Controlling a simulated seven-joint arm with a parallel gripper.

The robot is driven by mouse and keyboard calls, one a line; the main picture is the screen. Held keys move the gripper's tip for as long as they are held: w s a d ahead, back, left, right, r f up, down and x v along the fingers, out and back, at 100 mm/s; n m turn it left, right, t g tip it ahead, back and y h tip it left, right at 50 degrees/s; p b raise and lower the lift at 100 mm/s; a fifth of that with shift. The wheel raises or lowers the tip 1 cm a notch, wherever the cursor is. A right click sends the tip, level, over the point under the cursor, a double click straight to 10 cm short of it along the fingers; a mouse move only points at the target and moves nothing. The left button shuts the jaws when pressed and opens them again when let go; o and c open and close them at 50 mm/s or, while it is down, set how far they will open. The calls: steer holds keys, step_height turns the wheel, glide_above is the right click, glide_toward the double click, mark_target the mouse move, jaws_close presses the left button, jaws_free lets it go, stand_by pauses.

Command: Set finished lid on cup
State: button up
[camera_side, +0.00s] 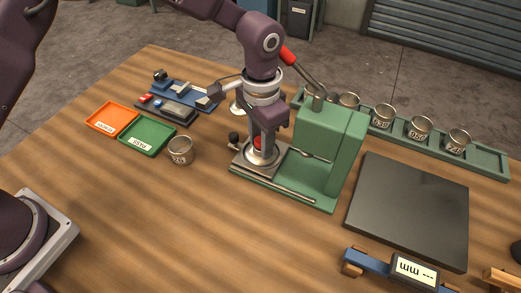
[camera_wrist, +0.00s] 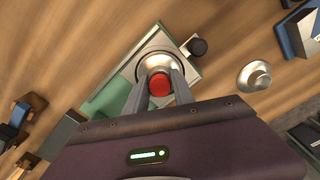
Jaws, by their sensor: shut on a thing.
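My gripper (camera_side: 262,138) reaches down over the green spinning machine (camera_side: 321,140) and is shut on a red round knob (camera_wrist: 159,84). A shiny silver round piece (camera_wrist: 160,58) lies around or under the knob; it sits at the machine's grey plate (camera_side: 242,165). Whether the knob and the silver piece are one lid, I cannot tell. A metal cup (camera_side: 180,150) with a dark numbered label stands upright on the table, left of the machine and apart from my gripper. Its inside is hard to make out.
An orange tray (camera_side: 111,118) and a green tray (camera_side: 147,136) lie left. A green rack (camera_side: 489,161) holds several labelled cups behind a dark slab (camera_side: 408,208). A silver flared piece (camera_wrist: 254,76) stands behind my gripper. A gauge (camera_side: 414,271) is at the front right.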

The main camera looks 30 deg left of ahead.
steer(key=shift+r, duration=2.45)
steer(key=s+a+r+n, duration=0.3)
steer(key=s+a, duration=0.1)
steer(key=a, duration=0.4)
steer(key=s+a+r+n, duration=0.3)
steer(key=a, duration=0.6)
step_height(320, 180, down, 6)
steer(key=shift+d, duration=0.15)
steer(key=shift+s+f, duration=0.1)
steer(key=shift+f, duration=0.15)
steer(key=shift+f, duration=0.3)
steer(key=shift+f, duration=0.15)
